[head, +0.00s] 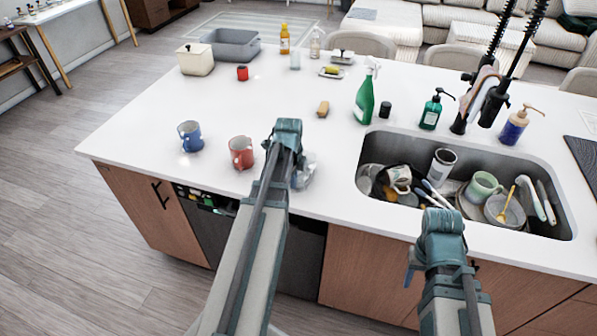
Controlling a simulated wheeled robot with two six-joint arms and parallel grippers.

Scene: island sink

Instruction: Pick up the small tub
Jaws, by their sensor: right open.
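Which item is the small tub is not certain. A clear, see-through container (305,173) stands on the white island top, partly hidden behind my left arm. My right gripper (438,228) is open at the front edge of the sink, apart from the dishes.
The sink (365,148) holds several dishes. A green spray bottle (365,98) and soap pump (431,110) stand behind it.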

